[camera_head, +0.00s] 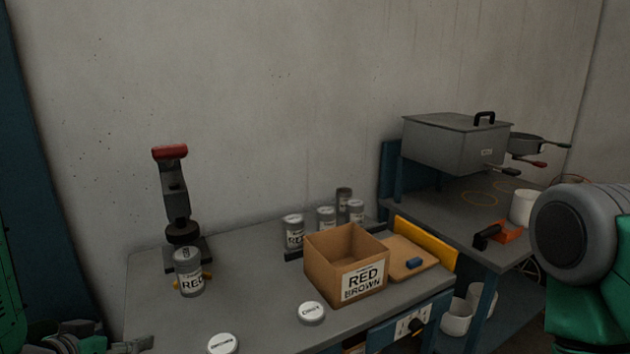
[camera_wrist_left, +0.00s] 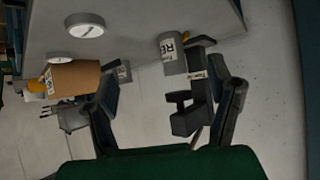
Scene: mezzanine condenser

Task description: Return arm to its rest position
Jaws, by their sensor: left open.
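My left gripper (camera_head: 140,345) is at the bottom left corner of the head view, low by the front left edge of the workbench (camera_head: 255,275). Most of its arm is cut off by the frame. In the left wrist view its two dark fingers (camera_wrist_left: 162,75) stand wide apart with nothing held between them. Beyond them are a can labelled RED (camera_wrist_left: 172,45) and a dark press-like device (camera_wrist_left: 190,105), both apart from the fingers. My right arm (camera_head: 585,245) shows at the right edge of the head view; its gripper is out of frame.
The bench holds the press with a red handle (camera_head: 170,153), a RED can (camera_head: 189,273), a RED BROWN box (camera_head: 345,265), two round lids (camera_head: 312,313) and several cans behind. A second table (camera_head: 460,212) carries a grey lidded container (camera_head: 455,145). The bench's left middle is clear.

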